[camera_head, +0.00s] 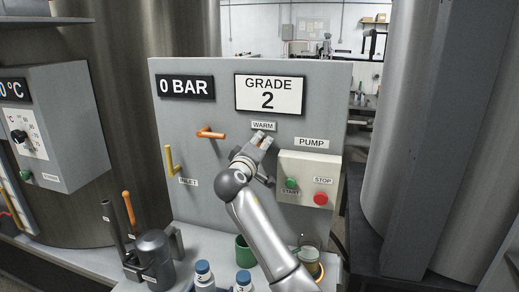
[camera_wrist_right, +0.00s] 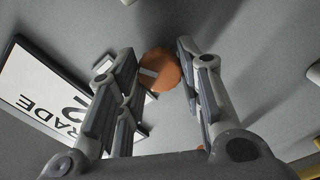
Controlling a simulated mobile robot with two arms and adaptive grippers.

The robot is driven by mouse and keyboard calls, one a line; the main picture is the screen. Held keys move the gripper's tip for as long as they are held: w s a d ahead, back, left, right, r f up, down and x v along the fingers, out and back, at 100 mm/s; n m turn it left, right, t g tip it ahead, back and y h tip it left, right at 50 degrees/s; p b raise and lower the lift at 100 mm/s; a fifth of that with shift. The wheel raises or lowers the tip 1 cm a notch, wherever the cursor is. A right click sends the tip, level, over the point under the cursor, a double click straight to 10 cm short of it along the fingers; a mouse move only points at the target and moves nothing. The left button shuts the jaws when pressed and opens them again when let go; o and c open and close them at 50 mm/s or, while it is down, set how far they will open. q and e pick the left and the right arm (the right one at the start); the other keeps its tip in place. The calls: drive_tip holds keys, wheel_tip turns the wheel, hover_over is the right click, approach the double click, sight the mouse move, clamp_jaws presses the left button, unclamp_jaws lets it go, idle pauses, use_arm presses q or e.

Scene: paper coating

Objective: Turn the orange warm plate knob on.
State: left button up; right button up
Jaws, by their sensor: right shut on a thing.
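The orange warm plate knob (camera_wrist_right: 163,66) is a round orange piece on the grey panel, seen between my right fingertips in the right wrist view. In the head view my gripper covers it, just below the WARM label (camera_head: 263,126). My right gripper (camera_head: 262,138) reaches up to the panel from below; its fingers (camera_wrist_right: 155,58) are closed around the knob. The knob's turn position is hard to read. My left gripper is not in view.
An orange lever (camera_head: 211,133) and a yellow handle (camera_head: 170,160) stick out to the left. The pump box (camera_head: 309,166) with green and red buttons is close on the right. Bottles (camera_head: 203,275) and a green cup (camera_head: 244,250) stand below. The grade sign (camera_head: 270,94) is above.

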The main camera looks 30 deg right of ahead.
drive_tip(key=shift+r, duration=0.1)
drive_tip(key=o, duration=1)
drive_tip(key=shift+w, duration=0.1)
drive_tip(key=shift+o, duration=0.2)
drive_tip(key=shift+a, duration=0.1)
drive_tip(key=v, duration=1.2)
